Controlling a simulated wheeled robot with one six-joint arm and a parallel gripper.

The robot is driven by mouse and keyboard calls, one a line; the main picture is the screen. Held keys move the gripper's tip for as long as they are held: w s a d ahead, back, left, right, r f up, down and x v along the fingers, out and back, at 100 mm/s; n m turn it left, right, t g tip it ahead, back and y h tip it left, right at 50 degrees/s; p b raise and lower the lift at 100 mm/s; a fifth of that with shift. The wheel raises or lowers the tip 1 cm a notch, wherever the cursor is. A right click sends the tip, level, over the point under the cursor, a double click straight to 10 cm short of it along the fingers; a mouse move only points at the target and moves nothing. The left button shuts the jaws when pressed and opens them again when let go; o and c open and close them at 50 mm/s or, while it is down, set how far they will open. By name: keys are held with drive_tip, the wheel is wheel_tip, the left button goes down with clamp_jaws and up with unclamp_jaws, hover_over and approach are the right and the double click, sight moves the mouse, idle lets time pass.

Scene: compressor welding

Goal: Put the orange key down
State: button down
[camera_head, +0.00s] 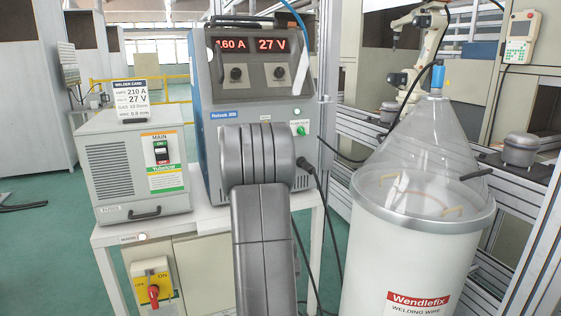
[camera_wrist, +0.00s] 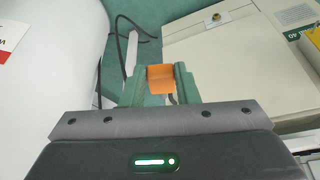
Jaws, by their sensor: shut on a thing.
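My gripper (camera_wrist: 158,86) shows in the wrist view with its two green fingers closed on the orange key (camera_wrist: 161,78). The key is a small flat orange piece between the fingertips; what is below it is partly hidden. Green floor shows behind the fingers, and the key touches no surface that I can make out. In the head view my arm fills the lower middle and hides the gripper and key.
A white welding wire drum (camera_head: 411,250) stands right of my arm, with a clear cone on top. A grey box (camera_head: 118,175) and the welder (camera_head: 262,95) stand on a white cabinet (camera_head: 205,222).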

wheel_tip(320, 180, up, 14)
drive_tip(key=w+p, duration=0.1)
drive_tip(key=p, duration=1.3)
drive_tip(key=shift+f, duration=0.15)
